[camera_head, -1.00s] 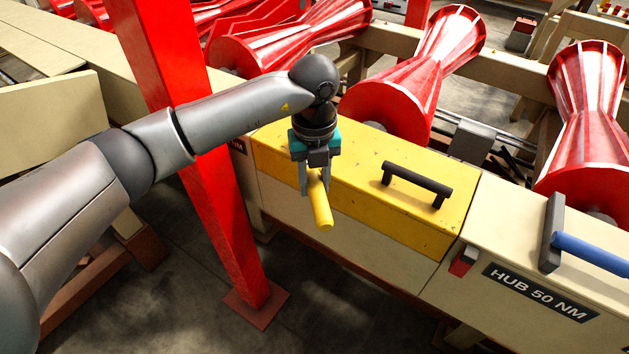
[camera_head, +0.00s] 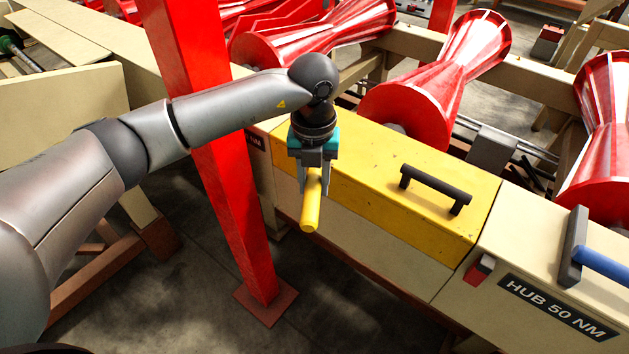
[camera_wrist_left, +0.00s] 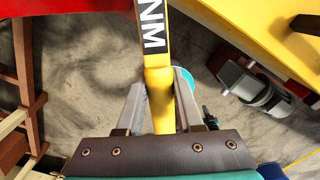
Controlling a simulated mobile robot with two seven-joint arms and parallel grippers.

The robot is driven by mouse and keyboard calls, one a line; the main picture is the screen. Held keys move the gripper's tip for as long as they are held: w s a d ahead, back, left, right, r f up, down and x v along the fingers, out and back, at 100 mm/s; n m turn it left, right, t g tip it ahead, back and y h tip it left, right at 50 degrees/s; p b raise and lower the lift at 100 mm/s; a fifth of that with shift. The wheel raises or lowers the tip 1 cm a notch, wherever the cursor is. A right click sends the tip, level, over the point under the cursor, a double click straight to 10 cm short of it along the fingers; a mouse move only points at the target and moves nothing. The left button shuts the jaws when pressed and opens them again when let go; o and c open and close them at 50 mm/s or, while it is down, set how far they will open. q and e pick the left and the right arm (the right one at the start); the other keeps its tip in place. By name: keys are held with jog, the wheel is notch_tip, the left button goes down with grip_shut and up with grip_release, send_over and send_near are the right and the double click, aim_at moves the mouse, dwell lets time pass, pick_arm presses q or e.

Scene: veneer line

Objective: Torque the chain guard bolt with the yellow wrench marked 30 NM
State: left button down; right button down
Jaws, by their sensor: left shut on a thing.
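My left gripper (camera_head: 313,184) is shut on the yellow wrench (camera_head: 311,208), whose handle end sticks out below and in front of the fingers in the head view. The wrench is held in the air at the front side of the yellow chain guard (camera_head: 430,205), which has a black handle (camera_head: 436,188). The chain guard bolt cannot be made out. My right gripper is not in view.
A red post (camera_head: 215,150) stands close left of the gripper, behind my left forearm. A blue-handled tool (camera_head: 600,260) with a dark head sits on the cream housing marked "HUB 50 NM" (camera_head: 556,307). Red rollers (camera_head: 430,95) line the far side. Concrete floor lies open in front.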

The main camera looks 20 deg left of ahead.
pick_arm(q)
jog(key=shift+w+d+n, duration=0.2)
jog(key=shift+d+n, duration=0.3)
jog(key=shift+d, duration=0.15)
jog(key=shift+r, duration=0.15)
